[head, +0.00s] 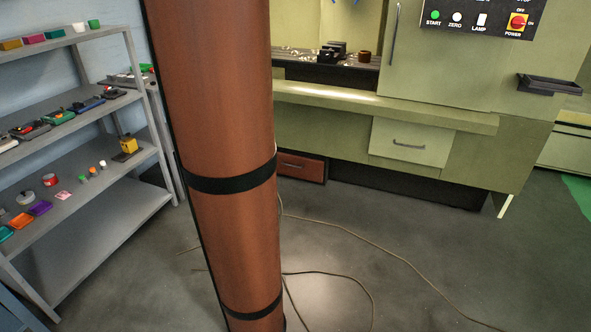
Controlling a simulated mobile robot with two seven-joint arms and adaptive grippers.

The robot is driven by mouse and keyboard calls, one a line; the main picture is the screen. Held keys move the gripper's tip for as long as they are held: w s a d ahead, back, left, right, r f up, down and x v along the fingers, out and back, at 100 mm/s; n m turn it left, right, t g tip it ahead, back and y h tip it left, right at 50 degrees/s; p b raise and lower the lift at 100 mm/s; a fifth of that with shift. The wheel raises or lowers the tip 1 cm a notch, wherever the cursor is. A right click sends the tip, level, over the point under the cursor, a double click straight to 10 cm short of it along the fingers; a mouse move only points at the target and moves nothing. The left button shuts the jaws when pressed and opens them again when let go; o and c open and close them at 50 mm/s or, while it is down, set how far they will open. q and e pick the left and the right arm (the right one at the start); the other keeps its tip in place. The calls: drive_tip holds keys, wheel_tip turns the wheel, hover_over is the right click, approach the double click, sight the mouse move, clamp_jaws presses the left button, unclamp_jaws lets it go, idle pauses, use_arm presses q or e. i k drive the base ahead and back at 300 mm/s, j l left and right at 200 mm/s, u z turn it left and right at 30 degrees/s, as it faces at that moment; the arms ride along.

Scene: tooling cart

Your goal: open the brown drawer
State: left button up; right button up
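The brown drawer (301,168) is low under the left part of the green machine, near the floor. Its front is reddish brown with a dark handle, and it looks shut. A tall brown column with black bands (222,95) stands in front and hides the drawer's left part. Neither of my grippers is in view.
A grey shelf rack (125,222) with small coloured items stands at the left. The green machine (480,155) has a pale drawer (411,142) and a control panel (478,19). Thin cables (375,244) lie on the open grey floor in front.

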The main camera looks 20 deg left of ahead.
sight(301, 157)
drive_tip(key=i+l, duration=0.45)
drive_tip(key=i, duration=0.2)
drive_tip(key=i+l, duration=0.15)
drive_tip(key=i, duration=0.4)
drive_tip(key=i+l, duration=0.15)
drive_tip(key=i, duration=0.4)
drive_tip(key=i+l, duration=0.2)
drive_tip(key=i, duration=0.4)
drive_tip(key=j+u, duration=0.05)
